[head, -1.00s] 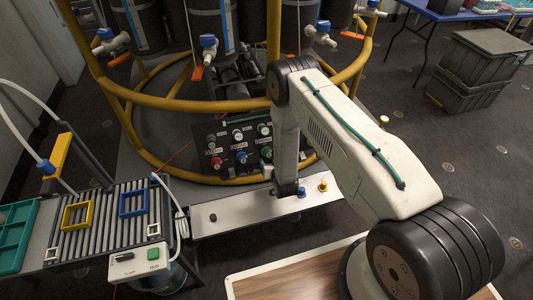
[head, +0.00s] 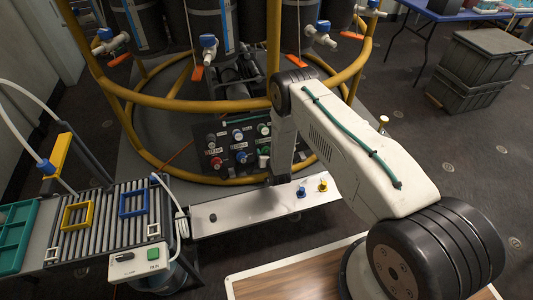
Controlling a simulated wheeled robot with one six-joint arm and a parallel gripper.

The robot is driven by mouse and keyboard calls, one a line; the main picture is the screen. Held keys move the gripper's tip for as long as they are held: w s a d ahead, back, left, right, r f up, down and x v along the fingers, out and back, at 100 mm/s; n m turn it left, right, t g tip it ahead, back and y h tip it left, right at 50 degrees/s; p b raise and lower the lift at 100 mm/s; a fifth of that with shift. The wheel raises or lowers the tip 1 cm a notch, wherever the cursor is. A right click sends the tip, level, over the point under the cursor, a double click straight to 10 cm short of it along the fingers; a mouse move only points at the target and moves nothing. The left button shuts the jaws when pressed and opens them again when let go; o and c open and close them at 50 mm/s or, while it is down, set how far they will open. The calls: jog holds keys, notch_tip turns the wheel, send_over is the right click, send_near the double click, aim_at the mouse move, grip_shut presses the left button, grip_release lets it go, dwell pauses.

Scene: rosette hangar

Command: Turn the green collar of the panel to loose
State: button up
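The dark panel (head: 228,148) stands at the base of the yellow-railed rig. It carries two rows of knobs and collars. A red one (head: 216,163) and a blue one (head: 241,157) are in the lower row.
A pale shelf (head: 250,209) in front of the panel bears a black knob (head: 213,217), a blue knob (head: 301,192) and a yellow knob (head: 323,186). The yellow rail (head: 190,104) curves above the panel. A roller conveyor (head: 102,222) stands at the left.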

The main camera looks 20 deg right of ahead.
jog(key=c, duration=0.7)
jog(key=shift+n, duration=0.3)
jog(key=n, duration=0.4)
jog(key=shift+n+y, duration=0.3)
jog(key=shift+y, duration=0.1)
jog(key=n+y, duration=0.1)
jog(key=n, duration=0.4)
jog(key=shift+a, duration=0.1)
jog(key=n+g, duration=0.1)
jog(key=n, duration=0.3)
jog(key=shift+n+y, duration=0.4)
jog(key=shift+n+g, duration=0.3)
jog(key=shift+n, duration=1.7)
